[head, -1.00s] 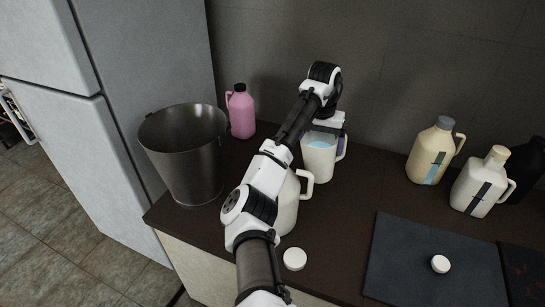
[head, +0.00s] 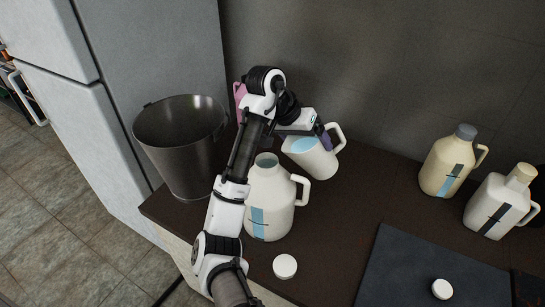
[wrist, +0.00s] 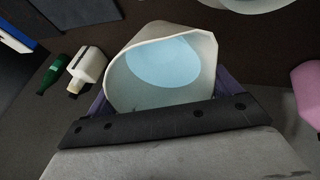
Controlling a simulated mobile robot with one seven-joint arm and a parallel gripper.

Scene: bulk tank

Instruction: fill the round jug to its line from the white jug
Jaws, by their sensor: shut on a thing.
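The white jug (head: 318,160) is an open, handled pitcher with pale blue liquid inside. My gripper (head: 318,132) is shut on it and holds it tilted, its mouth toward the upper left. In the wrist view the white jug (wrist: 190,85) shows its open mouth and the blue liquid. The round jug (head: 280,200) is cream, uncapped and upright on the counter, below and left of the white jug, with a handle on its right. No stream shows between the jugs.
A metal bucket (head: 178,150) stands left, with a pink jug (head: 239,98) partly hidden behind my arm. Two capped jugs, yellowish (head: 445,165) and white (head: 497,203), stand right. A loose white cap (head: 285,266) lies near the round jug; another lies on the dark mat (head: 400,265).

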